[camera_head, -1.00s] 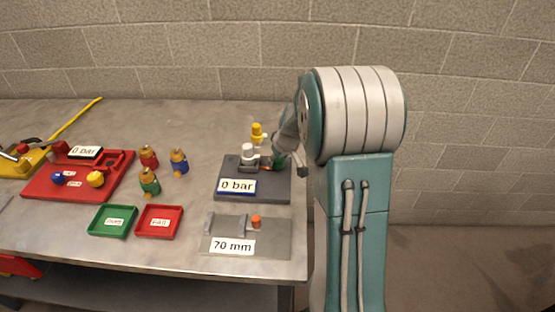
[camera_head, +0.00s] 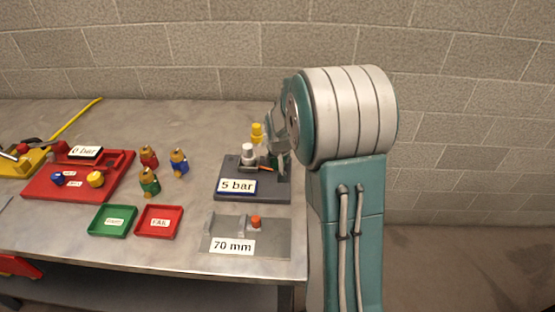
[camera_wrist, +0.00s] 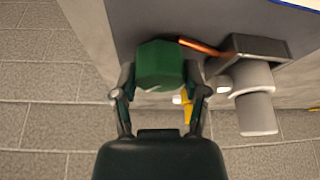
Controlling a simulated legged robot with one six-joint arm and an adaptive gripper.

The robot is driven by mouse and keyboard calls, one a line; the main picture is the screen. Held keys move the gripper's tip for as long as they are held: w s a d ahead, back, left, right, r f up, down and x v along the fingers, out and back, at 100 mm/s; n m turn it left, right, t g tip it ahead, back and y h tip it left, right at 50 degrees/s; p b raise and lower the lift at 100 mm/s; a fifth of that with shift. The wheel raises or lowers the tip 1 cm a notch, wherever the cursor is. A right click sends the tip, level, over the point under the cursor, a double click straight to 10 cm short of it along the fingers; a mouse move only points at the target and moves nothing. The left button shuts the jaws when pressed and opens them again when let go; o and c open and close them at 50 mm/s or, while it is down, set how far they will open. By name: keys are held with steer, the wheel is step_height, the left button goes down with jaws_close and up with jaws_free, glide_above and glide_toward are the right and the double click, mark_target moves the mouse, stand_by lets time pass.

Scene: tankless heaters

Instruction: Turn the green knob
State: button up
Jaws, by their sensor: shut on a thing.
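The green knob (camera_wrist: 160,66) is in the wrist view, between the two fingers of my gripper (camera_wrist: 160,88), which is shut on it. In the head view the knob is mostly hidden behind my gripper (camera_head: 280,160) at the right of the dark grey panel (camera_head: 228,192). The panel's display (camera_head: 237,186) reads "5 bar". A white cylinder (camera_head: 248,152) stands on the panel left of my gripper. It also shows as a grey-white cylinder (camera_wrist: 252,95) in the wrist view. A thin orange-copper piece (camera_wrist: 202,47) lies between the knob and the cylinder.
A yellow knob (camera_head: 257,131) stands close behind the white cylinder. A grey plate (camera_head: 270,240) labelled "70 mm" lies in front of the panel. Green (camera_head: 97,219) and red (camera_head: 154,222) trays, several coloured fittings and a red board (camera_head: 40,187) are to the left.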

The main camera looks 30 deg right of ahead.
steer(key=m+g+h, duration=0.1)
steer(key=m, duration=0.5)
steer(key=shift+s+a+f+g+h, duration=0.1)
steer(key=shift+f+g+h, duration=0.1)
steer(key=shift+g+h, duration=0.2)
steer(key=shift+m, duration=0.4)
steer(key=o, duration=1.1)
steer(key=shift+o, duration=0.2)
steer(key=shift+r, duration=0.2)
steer(key=shift+a+r, duration=0.1)
steer(key=shift+r, duration=0.2)
steer(key=v, duration=1.1)
steer(key=shift+a, duration=0.15)
